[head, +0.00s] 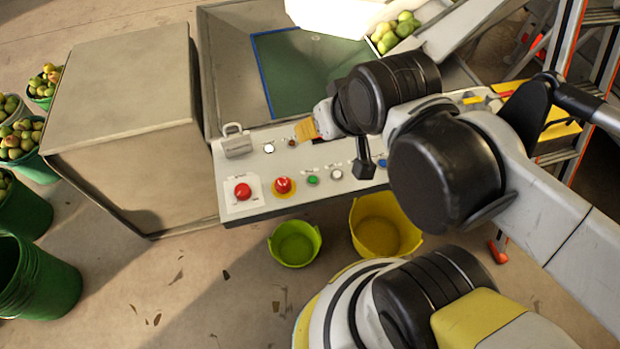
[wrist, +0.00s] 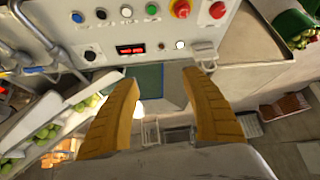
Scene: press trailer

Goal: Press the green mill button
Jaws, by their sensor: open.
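The green button (head: 312,180) sits on the pale control panel, between a red mushroom button (head: 283,185) on a yellow ring and a pale button (head: 336,174). It also shows at the top edge of the wrist view (wrist: 151,9). My gripper (head: 306,130) is over the panel's far part, behind the green button in the head view and apart from it. In the wrist view its two yellow fingers (wrist: 160,79) are spread with nothing between them. The green button lies beyond the fingertips there, towards the top. In the head view my wrist hides part of the panel.
Another red button (head: 243,192) and a padlock-shaped part (head: 236,140) are at the panel's left. A blue button (head: 382,163) is to the right. A grey cabinet (head: 120,120) stands left. A green bucket (head: 295,244) and a yellow bucket (head: 384,228) stand below the panel.

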